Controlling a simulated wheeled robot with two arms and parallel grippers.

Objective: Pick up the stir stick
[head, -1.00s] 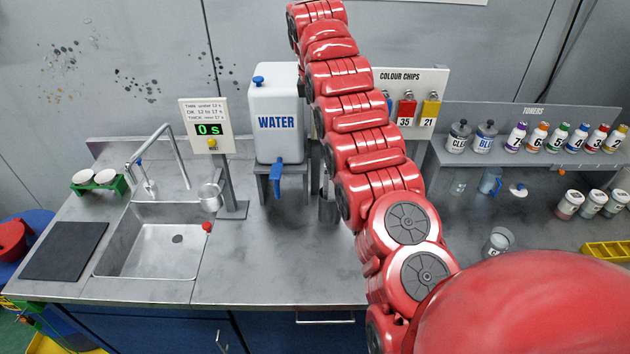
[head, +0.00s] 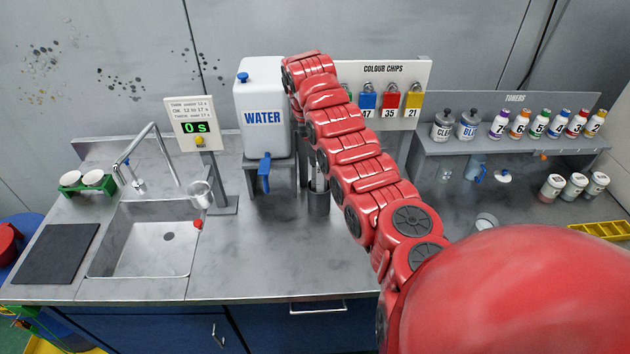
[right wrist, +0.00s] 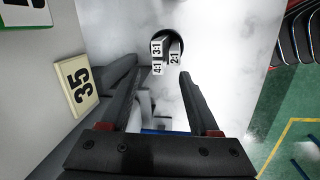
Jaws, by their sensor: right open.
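A dark cup (head: 319,203) stands on the counter right of the water tank, partly behind my right arm. Pale sticks (head: 320,182) stand in it. In the right wrist view, white stick ends (right wrist: 158,47) marked 3:1, 4:1 and 2:1 show in the round dark mouth of the cup (right wrist: 178,36). My right gripper (right wrist: 158,68) is open and empty, with the stick ends beyond its fingertips and apart from them. In the head view my red right arm hides its fingers. My left gripper is out of view.
The water tank (head: 264,110) with a blue tap stands left of the cup. The colour chip board (head: 405,72) is behind my arm. A toner shelf (head: 520,146) is at right, a sink (head: 150,245) at left. The front counter (head: 270,265) is clear.

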